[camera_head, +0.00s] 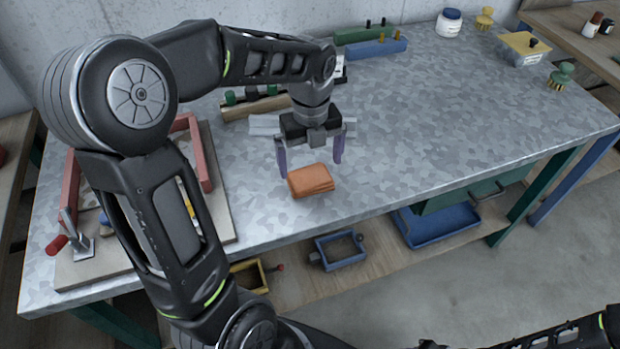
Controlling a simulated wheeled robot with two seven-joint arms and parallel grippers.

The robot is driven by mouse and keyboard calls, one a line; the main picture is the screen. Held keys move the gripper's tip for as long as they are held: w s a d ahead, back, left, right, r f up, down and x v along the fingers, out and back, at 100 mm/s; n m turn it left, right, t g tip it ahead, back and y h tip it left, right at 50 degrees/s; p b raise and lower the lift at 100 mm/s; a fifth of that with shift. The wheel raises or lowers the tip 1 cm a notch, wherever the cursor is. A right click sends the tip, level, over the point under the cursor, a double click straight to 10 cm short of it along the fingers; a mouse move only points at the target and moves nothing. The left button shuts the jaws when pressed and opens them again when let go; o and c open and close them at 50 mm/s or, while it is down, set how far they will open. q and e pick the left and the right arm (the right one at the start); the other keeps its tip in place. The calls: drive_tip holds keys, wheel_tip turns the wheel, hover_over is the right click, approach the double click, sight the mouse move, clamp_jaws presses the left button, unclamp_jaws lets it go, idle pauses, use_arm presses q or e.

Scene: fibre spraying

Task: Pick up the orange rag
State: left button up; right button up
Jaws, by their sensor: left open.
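The orange rag (310,181) lies folded on the grey metal-topped table (420,135), close to its front edge. My left gripper (310,166) points down just above and behind the rag, with its two purple fingers spread wide apart. Nothing shows between the fingers apart from the tabletop and the rag's far edge. I cannot tell how high the fingertips are above the table. My right gripper does not show; only dark arm parts are at the bottom right.
A board with a red frame (200,150) lies at the left, partly behind my left arm. Green (362,35) and blue (376,48) holders stand at the back. A white jar (448,23), a tub (524,48) and brushes are at the back right. The table right of the rag is clear.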

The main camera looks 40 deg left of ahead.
sight(310, 175)
use_arm(q)
drive_tip(key=shift+f, duration=0.15)
wheel_tip(310, 175, down, 5)
drive_tip(key=shift+f+p, duration=0.1)
drive_tip(key=shift+p, duration=0.45)
drive_tip(key=shift+c, duration=0.4)
drive_tip(key=c, duration=1)
drive_tip(key=shift+c, duration=0.2)
wheel_tip(310, 175, up, 10)
drive_tip(key=shift+r+b, duration=0.15)
drive_tip(key=shift+b, duration=0.35)
